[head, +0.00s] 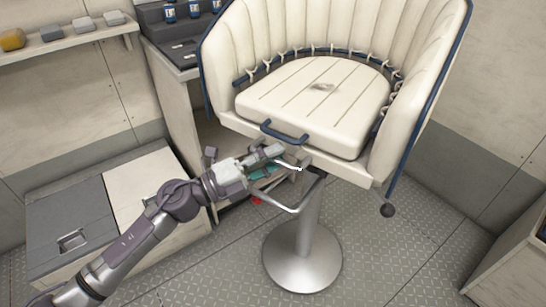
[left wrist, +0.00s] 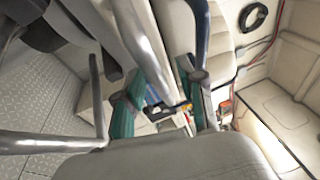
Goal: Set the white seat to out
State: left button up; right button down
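The white seat (head: 315,95) is a cream padded chair with blue trim on a round metal pedestal (head: 303,230). A blue handle (head: 284,133) sits on the front edge of its cushion. My left gripper (head: 277,162) is just below that front edge and handle, beside a bent metal bar (head: 272,202) under the seat. In the left wrist view its teal-padded fingers (left wrist: 165,108) stand apart, with a metal bar (left wrist: 143,35) and a dark blue bar (left wrist: 203,30) close by. I cannot tell whether they touch either bar. My right gripper is not in view.
A low grey-and-white locker (head: 75,215) stands at left, under a shelf (head: 65,46) with several small blocks. A counter edge (head: 515,250) is at right. Patterned metal floor (head: 400,270) is clear around the pedestal.

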pick_arm(q)
grip_shut()
dwell(0.3)
